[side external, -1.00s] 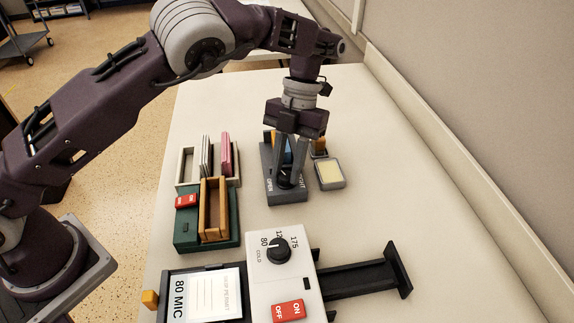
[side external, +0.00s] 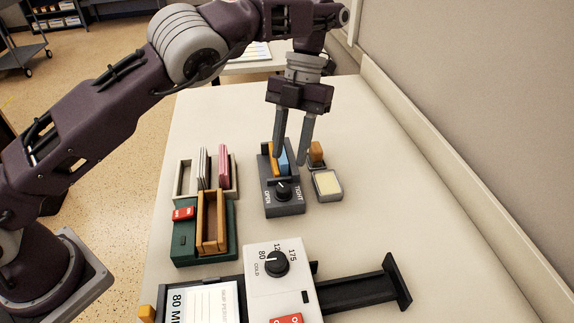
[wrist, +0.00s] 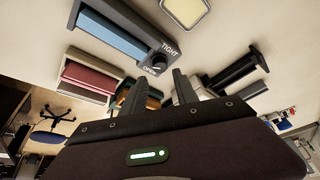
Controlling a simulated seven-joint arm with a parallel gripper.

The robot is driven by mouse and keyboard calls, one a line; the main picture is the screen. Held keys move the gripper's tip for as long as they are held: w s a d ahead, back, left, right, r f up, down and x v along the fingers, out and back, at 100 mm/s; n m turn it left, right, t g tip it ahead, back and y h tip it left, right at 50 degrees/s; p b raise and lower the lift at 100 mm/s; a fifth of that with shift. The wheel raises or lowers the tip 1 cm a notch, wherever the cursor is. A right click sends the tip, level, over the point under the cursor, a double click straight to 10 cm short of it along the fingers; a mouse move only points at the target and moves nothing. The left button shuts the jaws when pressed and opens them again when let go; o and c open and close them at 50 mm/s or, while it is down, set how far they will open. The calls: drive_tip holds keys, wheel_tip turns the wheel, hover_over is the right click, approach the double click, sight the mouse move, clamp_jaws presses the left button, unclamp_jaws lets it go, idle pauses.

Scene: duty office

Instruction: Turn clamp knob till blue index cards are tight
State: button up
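The dark grey clamp (side external: 285,211) stands mid-table, with its round black knob (side external: 283,191) at the near end between the words OPEN and TIGHT. I cannot make out exactly where the knob's mark points. The blue index cards (side external: 284,161) stand upright in the clamp beside an orange piece (side external: 274,155); they also show in the wrist view (wrist: 112,37). I cannot tell whether any gap is left around the cards. My gripper (side external: 290,159) is raised above the clamp, its two fingers apart with nothing between them. It does not touch the knob.
Right of the clamp is a small tray with a pale yellow pad (side external: 327,184). To the left are a card rack (side external: 184,179) and a green base (side external: 207,249) with a wooden holder. A white control box (side external: 275,290) stands in front. The table's right side is clear.

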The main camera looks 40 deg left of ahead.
sight(284, 187)
drive_tip(key=shift+r, duration=0.2)
drive_tip(key=n+t, duration=0.1)
drive_tip(key=n, duration=0.2)
drive_tip(key=s+d+n, duration=0.1)
drive_tip(key=n, duration=0.2)
drive_tip(key=s+n+t, duration=0.1)
drive_tip(key=n, duration=0.2)
drive_tip(key=shift+s+d+t+y, duration=0.15)
drive_tip(key=shift+d+t+y, duration=0.15)
drive_tip(key=shift+d+y, duration=0.1)
drive_tip(key=n, duration=0.1)
drive_tip(key=n+t, duration=0.1)
drive_tip(key=n, duration=0.1)
drive_tip(key=s+a+n, duration=0.1)
drive_tip(key=n, duration=0.1)
drive_tip(key=shift+r, duration=0.15)
drive_tip(key=shift+f+t, duration=0.3)
drive_tip(key=shift+f, duration=0.05)
wheel_tip(284, 187, down, 6)
drive_tip(key=shift+f, duration=0.15)
clamp_jaws()
